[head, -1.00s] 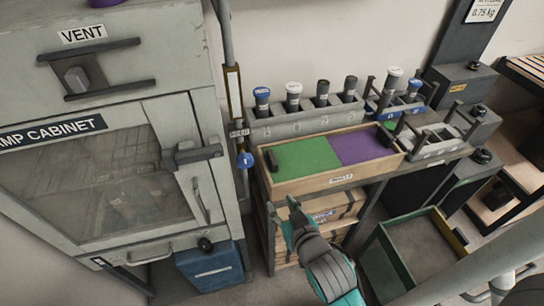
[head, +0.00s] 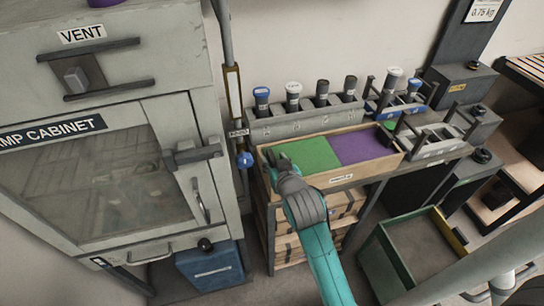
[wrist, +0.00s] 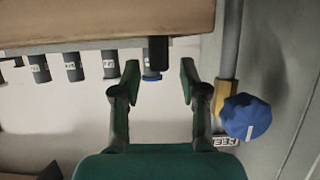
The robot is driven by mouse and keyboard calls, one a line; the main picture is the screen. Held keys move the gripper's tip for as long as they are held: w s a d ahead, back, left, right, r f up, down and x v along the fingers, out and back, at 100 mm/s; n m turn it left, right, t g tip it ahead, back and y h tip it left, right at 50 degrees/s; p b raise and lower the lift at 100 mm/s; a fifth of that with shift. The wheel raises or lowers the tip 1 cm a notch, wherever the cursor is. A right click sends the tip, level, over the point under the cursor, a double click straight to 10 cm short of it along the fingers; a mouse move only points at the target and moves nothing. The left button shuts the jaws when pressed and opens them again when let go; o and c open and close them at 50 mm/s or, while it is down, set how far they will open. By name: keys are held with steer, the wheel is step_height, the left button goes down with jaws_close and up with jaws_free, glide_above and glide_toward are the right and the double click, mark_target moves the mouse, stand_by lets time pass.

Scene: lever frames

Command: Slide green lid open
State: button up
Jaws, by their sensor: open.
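The green lid (head: 310,154) lies flat in the left half of the top of a wooden box (head: 345,178), beside a purple lid (head: 362,146). My gripper (head: 279,163) is at the box's front left corner in the head view and covers the lid's left end and its dark handle. In the wrist view my gripper (wrist: 160,78) is open and empty. A black upright handle (wrist: 158,52) stands between the two fingers, near their tips, with gaps on both sides. I cannot tell whether anything touches it.
A row of capped canisters (head: 322,92) in a grey rack stands behind the box. The lamp cabinet (head: 120,130) and a pipe with a blue knob (head: 245,160) are close on the left; the knob also shows in the wrist view (wrist: 246,117). A green tray (head: 372,268) is low at right.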

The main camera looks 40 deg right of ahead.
mark_target(273, 157)
steer(key=shift+x, duration=1.65)
jaws_close()
